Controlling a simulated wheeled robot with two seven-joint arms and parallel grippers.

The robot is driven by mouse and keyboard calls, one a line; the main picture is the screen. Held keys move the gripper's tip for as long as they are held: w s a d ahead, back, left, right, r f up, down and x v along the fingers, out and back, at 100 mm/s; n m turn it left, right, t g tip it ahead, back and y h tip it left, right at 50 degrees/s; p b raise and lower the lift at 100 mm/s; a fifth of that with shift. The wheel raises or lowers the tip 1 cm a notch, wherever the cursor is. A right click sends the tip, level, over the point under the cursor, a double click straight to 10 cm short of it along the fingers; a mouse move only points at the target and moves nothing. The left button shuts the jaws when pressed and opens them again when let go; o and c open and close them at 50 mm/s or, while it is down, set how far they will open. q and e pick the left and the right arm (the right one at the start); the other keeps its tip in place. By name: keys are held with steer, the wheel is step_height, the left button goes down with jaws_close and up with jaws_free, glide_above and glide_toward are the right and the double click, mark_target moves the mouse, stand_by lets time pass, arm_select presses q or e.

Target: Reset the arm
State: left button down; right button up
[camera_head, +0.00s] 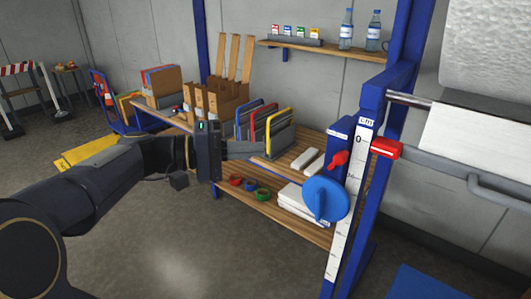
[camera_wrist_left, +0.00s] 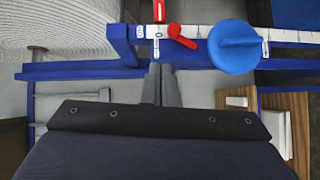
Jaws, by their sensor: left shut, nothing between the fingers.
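My left arm reaches in from the left in the head view. Its gripper (camera_head: 260,149) is in front of the wooden bench with coloured folders. In the left wrist view the two fingers of the left gripper (camera_wrist_left: 159,70) are together, with nothing between them. Beyond the fingertips is a blue frame (camera_wrist_left: 80,72) with a scale, a red lever (camera_wrist_left: 181,37) and a round blue knob (camera_wrist_left: 234,46). The gripper appears apart from them. My right gripper is in neither view.
The wooden bench (camera_head: 295,224) has folders (camera_head: 278,135), coloured tape rings (camera_head: 249,185) and white stacks. A shelf (camera_head: 325,49) holds bottles (camera_head: 346,30). A blue post with a white scale (camera_head: 345,210) and a white roll (camera_head: 480,145) stand at right. Open floor (camera_head: 170,245) lies in front.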

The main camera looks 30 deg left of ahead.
arm_select(q)
steer(key=shift+s, duration=0.1)
stand_by(0.5)
steer(key=s+d+f+m+g+y, duration=0.2)
steer(key=s+d+f+g, duration=0.4)
steer(key=d+f, duration=0.4)
steer(key=s+d+f+m+y, duration=0.1)
steer(key=s+f+m+y, duration=0.3)
steer(key=s+f, duration=0.5)
step_height(320, 180, down, 3)
steer(key=shift+r+m+y, duration=0.2)
steer(key=shift+m+y, duration=0.1)
steer(key=shift+y, duration=0.9)
steer(key=shift+g, duration=0.3)
